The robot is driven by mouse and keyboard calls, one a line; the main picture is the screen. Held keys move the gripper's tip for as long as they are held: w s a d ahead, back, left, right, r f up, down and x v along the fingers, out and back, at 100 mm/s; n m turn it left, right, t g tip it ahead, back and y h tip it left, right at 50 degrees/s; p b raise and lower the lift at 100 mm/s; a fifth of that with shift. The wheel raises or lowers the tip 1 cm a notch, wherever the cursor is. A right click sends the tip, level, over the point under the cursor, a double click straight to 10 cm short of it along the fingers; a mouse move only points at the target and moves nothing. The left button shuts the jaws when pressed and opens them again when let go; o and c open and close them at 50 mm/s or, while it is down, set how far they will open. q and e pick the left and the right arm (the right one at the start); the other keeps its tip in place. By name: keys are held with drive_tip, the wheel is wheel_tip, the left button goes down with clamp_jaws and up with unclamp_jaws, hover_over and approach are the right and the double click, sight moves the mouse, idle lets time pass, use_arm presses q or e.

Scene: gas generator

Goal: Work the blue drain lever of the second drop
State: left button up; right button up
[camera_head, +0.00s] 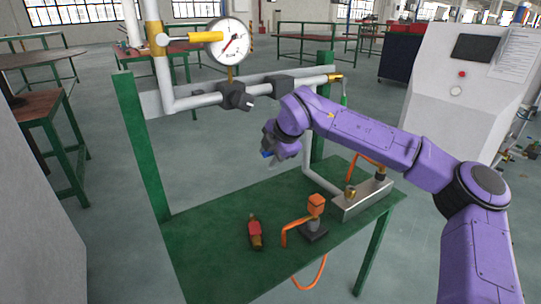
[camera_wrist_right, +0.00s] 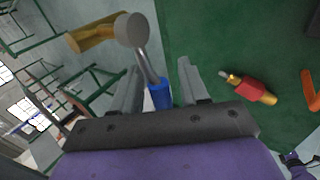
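The blue drain lever (camera_wrist_right: 160,96) shows in the right wrist view as a blue grip on a metal shank. The shank runs up to a round grey valve end with a yellow pipe piece (camera_wrist_right: 95,36). My right gripper (camera_wrist_right: 161,66) is open, with one finger on each side of the lever and gaps visible. In the head view a small blue tip (camera_head: 266,154) shows beside my right gripper (camera_head: 280,153), below the grey pipe. The arm hides most of the lever and drop there. My left gripper is not in view.
A pressure gauge (camera_head: 229,42) and grey pipe with black fittings (camera_head: 235,97) run above the green bench (camera_head: 215,255). On the bench are a red-and-brass piece (camera_head: 255,232), an orange-handled device (camera_head: 315,206) and a metal block (camera_head: 362,200). A white cabinet (camera_head: 450,85) stands right.

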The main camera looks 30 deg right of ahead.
drive_tip(key=p+v, duration=0.1)
drive_tip(key=v, duration=0.9)
drive_tip(key=shift+s+r, duration=0.15)
drive_tip(key=shift+r, duration=0.1)
